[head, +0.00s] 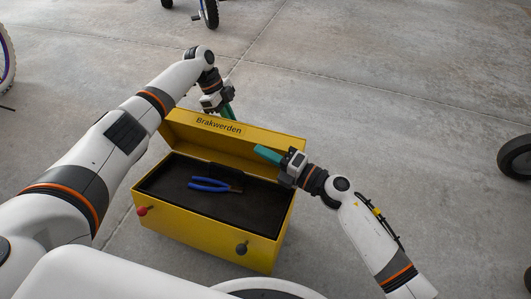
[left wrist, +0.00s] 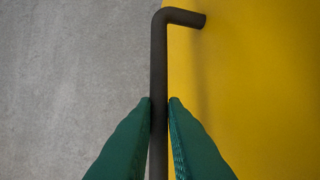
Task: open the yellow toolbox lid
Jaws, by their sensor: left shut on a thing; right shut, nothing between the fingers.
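The yellow toolbox (head: 205,235) stands on the concrete floor. Its lid (head: 235,139), lettered "Brakwerden", is swung up at the far side, so the dark inside shows. My left gripper (head: 229,112) is behind the raised lid, partly hidden by it. In the left wrist view, its green fingers (left wrist: 160,104) are shut on a dark bar handle (left wrist: 159,60) beside a yellow surface. My right gripper (head: 267,154) is shut and empty, with its green fingers in front of the lid, near the box's right end. Whether it touches the lid is unclear.
Blue-handled pliers (head: 209,185) lie inside the box. A red knob (head: 142,211) and a dark knob (head: 241,248) sit on the box's front. Wheels show at the left, top and right edges (head: 517,157). The floor beyond the box is largely clear.

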